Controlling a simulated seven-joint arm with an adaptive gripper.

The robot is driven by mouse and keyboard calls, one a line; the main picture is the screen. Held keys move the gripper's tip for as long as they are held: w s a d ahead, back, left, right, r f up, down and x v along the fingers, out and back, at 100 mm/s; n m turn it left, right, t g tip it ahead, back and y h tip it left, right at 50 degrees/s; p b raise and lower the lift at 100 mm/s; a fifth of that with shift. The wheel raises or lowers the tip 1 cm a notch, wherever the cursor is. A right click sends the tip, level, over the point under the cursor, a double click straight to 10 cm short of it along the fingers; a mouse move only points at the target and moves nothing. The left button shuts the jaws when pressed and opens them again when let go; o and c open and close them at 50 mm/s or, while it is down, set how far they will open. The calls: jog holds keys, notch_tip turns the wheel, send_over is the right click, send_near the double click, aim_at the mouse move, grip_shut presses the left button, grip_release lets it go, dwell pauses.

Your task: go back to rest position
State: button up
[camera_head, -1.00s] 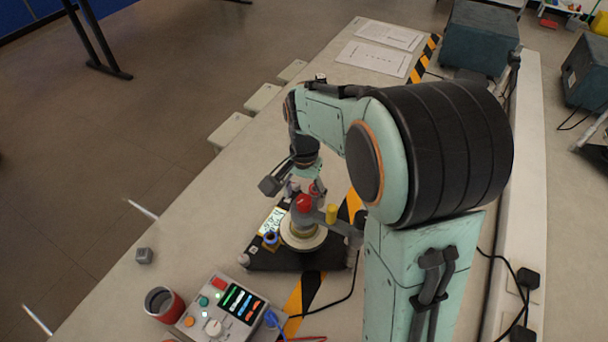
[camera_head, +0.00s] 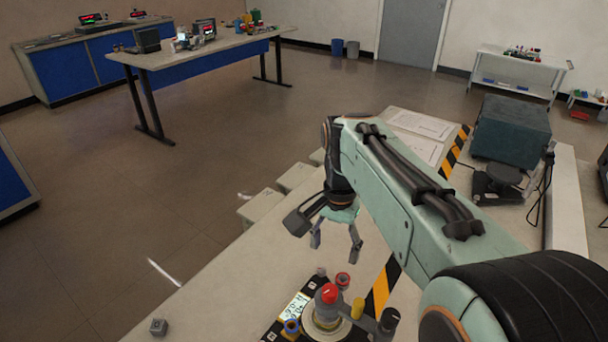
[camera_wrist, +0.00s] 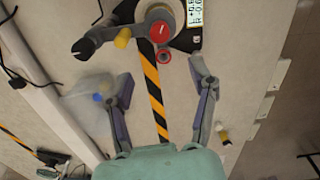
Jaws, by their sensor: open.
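My gripper (camera_head: 336,240) is open and empty in the head view, raised above the workbench beyond the test device. Its two fingers also show spread apart in the wrist view (camera_wrist: 164,90), with bare bench and a striped strip between them. The device (camera_head: 325,312) has a red knob on top, a pale round base, a yellow knob and a small lit display. It stands at the bottom of the head view, apart from the gripper, and it also shows at the top of the wrist view (camera_wrist: 158,14).
Yellow-black tape (camera_head: 380,290) runs along the bench. Paper sheets (camera_head: 420,124) and a dark teal box (camera_head: 512,130) lie beyond my arm. A small grey cube (camera_head: 158,327) sits near the bench's left edge. A clear bag-like object (camera_wrist: 92,95) lies beside the left finger.

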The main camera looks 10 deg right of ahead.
jog(key=s+a+r+n+t, duration=0.1)
jog(key=s+a+r+n, duration=0.15)
jog(key=s, duration=0.85)
jog(key=s+f+n+g, duration=0.1)
jog(key=s+f+n, duration=0.5)
jog(key=s, duration=0.4)
jog(key=shift+s+a+f+y, duration=0.2)
jog(key=shift+a+f+y, duration=0.2)
jog(key=shift+f, duration=0.25)
